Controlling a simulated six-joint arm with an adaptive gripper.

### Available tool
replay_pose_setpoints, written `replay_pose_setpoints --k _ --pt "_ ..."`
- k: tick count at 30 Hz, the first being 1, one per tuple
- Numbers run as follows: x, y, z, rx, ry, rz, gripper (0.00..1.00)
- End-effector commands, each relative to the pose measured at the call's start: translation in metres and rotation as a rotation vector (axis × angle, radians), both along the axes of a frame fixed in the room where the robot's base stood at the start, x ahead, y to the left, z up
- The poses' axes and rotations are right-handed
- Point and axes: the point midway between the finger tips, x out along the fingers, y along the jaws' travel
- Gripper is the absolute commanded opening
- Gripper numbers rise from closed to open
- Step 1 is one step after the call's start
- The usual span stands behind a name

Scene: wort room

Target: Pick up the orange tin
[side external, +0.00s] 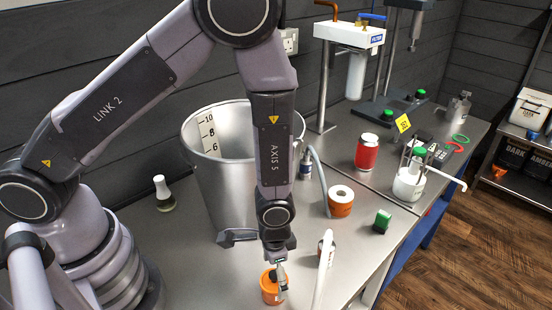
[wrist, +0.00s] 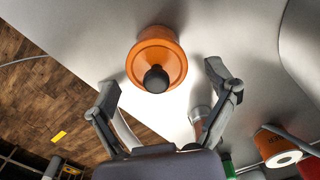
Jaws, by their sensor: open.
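The orange tin (side external: 270,291), a round orange body with a dark knob on top, stands on the steel bench at the bottom of the side view. In the wrist view the orange tin (wrist: 142,60) is at top centre, its black knob towards the camera. My gripper (side external: 275,265) points down just above it and partly covers it in the side view. In the wrist view my gripper (wrist: 163,82) is open, one finger to each side of the tin's near edge. A gap shows on both sides, and nothing is held.
An orange roll-like thing with a white top (side external: 341,201) stands to the right; a white-handled item (side external: 323,260) lies closer. A steel pot (side external: 225,175) stands behind my gripper. A red can (side external: 367,152), green block (side external: 382,221) and white jug (side external: 408,184) stand farther right. Bench left of the tin is clear.

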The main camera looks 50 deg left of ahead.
Motion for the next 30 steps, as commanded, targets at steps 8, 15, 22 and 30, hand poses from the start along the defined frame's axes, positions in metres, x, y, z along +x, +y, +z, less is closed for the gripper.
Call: replay_pose_setpoints --k 8,15,22,30 --pt "-0.001 -0.002 -0.041 0.002 0.002 0.000 0.86" --pt "-0.001 -0.002 -0.045 0.000 0.000 0.000 0.86" --pt "-0.001 -0.002 -0.045 0.000 0.001 0.000 0.64" --pt "-0.001 -0.002 -0.045 0.000 0.001 0.000 0.28"
